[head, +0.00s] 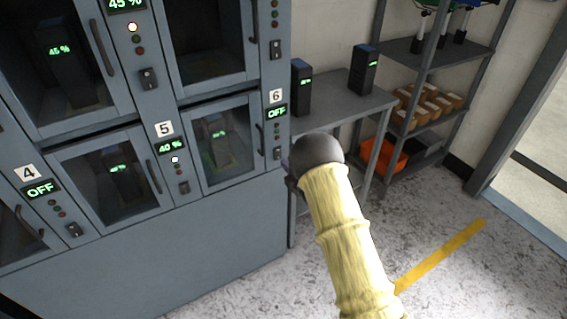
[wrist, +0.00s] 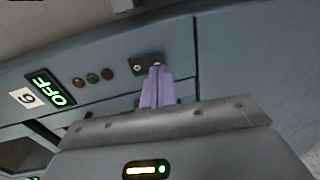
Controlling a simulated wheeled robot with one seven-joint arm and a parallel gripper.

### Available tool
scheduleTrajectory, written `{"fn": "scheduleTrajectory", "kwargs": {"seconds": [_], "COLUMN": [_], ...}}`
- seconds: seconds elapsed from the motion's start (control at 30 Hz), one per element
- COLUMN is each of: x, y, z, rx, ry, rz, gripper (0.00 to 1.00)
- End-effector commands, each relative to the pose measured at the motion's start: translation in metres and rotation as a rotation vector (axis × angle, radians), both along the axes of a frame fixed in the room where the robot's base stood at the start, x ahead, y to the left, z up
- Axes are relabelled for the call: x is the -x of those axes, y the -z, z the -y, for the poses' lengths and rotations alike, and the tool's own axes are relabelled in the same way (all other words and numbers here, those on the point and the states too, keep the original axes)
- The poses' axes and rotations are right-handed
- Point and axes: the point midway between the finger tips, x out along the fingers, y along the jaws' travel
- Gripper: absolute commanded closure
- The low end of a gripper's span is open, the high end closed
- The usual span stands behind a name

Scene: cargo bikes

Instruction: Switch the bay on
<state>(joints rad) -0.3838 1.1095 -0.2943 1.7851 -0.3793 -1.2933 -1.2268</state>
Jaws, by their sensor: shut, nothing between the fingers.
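Bay 6 (head: 225,150) is the lower right bay of the grey cabinet, with its door shut and a battery showing behind the glass. Its display (head: 276,111) reads OFF; the display also shows in the wrist view (wrist: 46,88), beside unlit-looking lamps (wrist: 92,78). Its dark switch plate (head: 278,153) is below the lamps. In the wrist view the plate (wrist: 138,66) is right at the purple fingertips of my gripper (wrist: 156,72). The fingers are shut and empty and partly cover the plate; I cannot tell whether they touch it. My arm hides most of the gripper in the head view.
Bay 4's display (head: 40,189) also reads OFF; bay 5's display (head: 170,146) reads 40 %. A grey table (head: 340,103) with two dark batteries stands right of the cabinet. Beyond it is a shelf rack (head: 430,60) with an orange bin (head: 385,156). The floor in front is clear.

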Motion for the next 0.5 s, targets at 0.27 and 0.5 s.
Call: {"fn": "scheduleTrajectory", "kwargs": {"seconds": [0.27, 0.5], "x": [-0.018, -0.018], "y": [0.002, 0.003], "z": [-0.012, -0.012], "rx": [-0.001, 0.0], "ry": [0.0, 0.0], "rz": [0.001, 0.0], "gripper": [1.0, 1.0]}}
